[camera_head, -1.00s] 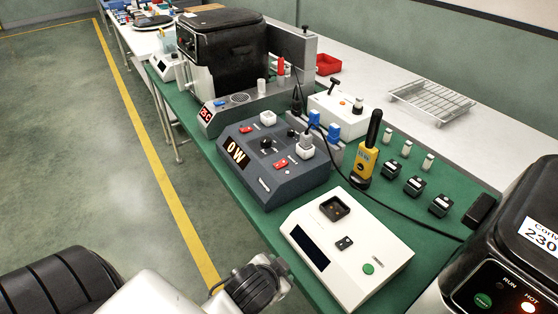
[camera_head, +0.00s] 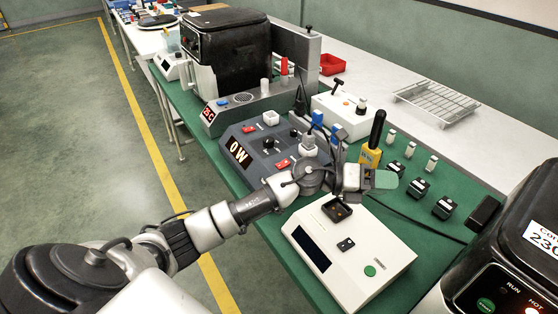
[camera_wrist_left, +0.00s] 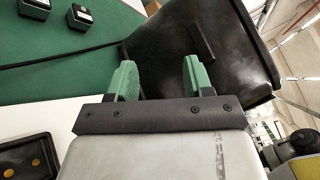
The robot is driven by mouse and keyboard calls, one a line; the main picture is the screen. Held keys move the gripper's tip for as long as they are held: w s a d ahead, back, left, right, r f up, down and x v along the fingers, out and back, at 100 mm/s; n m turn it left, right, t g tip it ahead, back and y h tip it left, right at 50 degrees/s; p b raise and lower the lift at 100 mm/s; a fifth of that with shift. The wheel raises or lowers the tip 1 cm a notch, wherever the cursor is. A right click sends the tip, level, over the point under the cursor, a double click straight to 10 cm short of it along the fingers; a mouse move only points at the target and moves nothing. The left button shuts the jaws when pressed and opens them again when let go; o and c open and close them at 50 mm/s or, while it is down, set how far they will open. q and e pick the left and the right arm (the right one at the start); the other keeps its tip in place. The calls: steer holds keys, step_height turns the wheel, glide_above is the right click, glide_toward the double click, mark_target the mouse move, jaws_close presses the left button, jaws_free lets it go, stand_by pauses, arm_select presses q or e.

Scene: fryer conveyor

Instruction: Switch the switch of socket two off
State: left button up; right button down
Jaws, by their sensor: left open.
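The dark grey socket box (camera_head: 262,186) with a "0 W" display (camera_head: 237,152) stands on the green table mat. It has a rear red switch (camera_head: 249,128) beside an empty-looking white socket (camera_head: 270,118) and a front red switch (camera_head: 282,163) near a socket with a grey plug (camera_head: 308,143). Labels are too small to read. My left gripper (camera_head: 385,179) is above the mat, right of the box, its green fingers pointing right, away from the switches. My left wrist covers part of the box's right side. In the wrist view the gripper (camera_wrist_left: 160,78) is open and empty.
A white device (camera_head: 365,235) with a green button stands just in front of the gripper. A yellow handheld unit (camera_head: 370,157) is close behind it. Several small black blocks and a black fryer (camera_head: 520,250) are to the right. A black cable crosses the mat.

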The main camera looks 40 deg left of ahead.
arm_select(q)
steer(key=w+a+f+m+g+y, duration=0.3)
steer(key=a+m+g+y, duration=0.1)
steer(key=a+y, duration=0.15)
steer(key=g+y, duration=0.5)
steer(key=y, duration=0.5)
glide_toward(279, 166)
step_height(279, 166, down, 8)
steer(key=shift+s+a+f+p, duration=0.1)
steer(key=shift+a+p, duration=0.05)
steer(key=shift+p, duration=0.75)
